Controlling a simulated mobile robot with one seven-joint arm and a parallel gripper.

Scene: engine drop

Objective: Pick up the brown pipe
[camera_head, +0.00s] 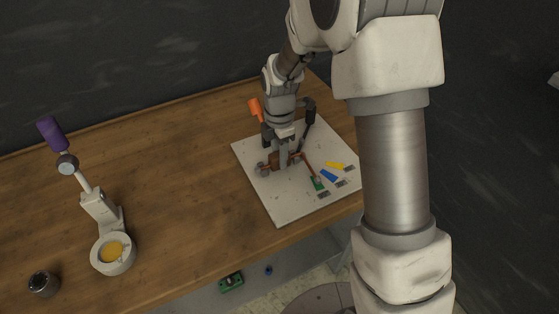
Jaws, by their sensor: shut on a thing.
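The brown pipe (277,160) is a small brown piece low over the white board (285,208), with a thin brown length running down to the right of my gripper. My gripper (284,163) points down over the board and is shut on the brown pipe. The fingers hide part of it. Small grey round parts sit beside the pipe at its left. Whether the pipe touches the board is too small to tell.
Green (318,184), blue (329,176) and yellow (336,165) pieces lie on the board's right side. An orange object (254,107) stands behind my gripper. A white device with a purple handle (52,133) and a dark cup (43,284) stand left. The middle of the wooden table (170,190) is clear.

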